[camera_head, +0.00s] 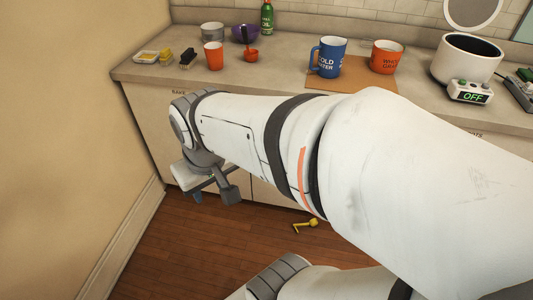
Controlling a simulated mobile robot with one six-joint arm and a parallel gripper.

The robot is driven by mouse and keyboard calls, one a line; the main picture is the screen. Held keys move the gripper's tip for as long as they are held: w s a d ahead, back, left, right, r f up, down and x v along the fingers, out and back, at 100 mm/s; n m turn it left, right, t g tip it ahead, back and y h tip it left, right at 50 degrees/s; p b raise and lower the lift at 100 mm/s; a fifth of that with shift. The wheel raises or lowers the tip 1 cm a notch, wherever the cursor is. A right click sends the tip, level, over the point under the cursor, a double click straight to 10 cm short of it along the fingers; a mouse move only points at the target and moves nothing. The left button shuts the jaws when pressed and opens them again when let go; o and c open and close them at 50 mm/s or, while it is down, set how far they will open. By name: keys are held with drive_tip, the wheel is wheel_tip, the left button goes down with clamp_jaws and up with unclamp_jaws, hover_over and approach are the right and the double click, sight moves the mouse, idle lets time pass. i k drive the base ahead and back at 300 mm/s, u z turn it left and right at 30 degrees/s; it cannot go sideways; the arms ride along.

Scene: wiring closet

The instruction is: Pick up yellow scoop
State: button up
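A small yellow scoop (306,224) lies on the wooden floor, in front of the base cabinets and just below my arm. Nothing is holding it. My gripper (213,192) hangs at the far end of my arm, in front of the left cabinets. It is to the left of the scoop in the picture and higher, apart from it. The gripper is small and partly hidden by my wrist, so I cannot tell whether its fingers are open or shut.
The counter (280,75) holds an orange cup (213,56), a blue mug (328,57), an orange mug (387,57), a purple bowl (245,33) and a white appliance (467,59). A wall (70,120) closes the left side. Floor left of the scoop is clear.

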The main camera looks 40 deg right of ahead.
sight(306, 224)
drive_tip(key=k, duration=1.15)
drive_tip(key=z, duration=1)
drive_tip(key=i, duration=1)
drive_tip(key=z, duration=0.1)
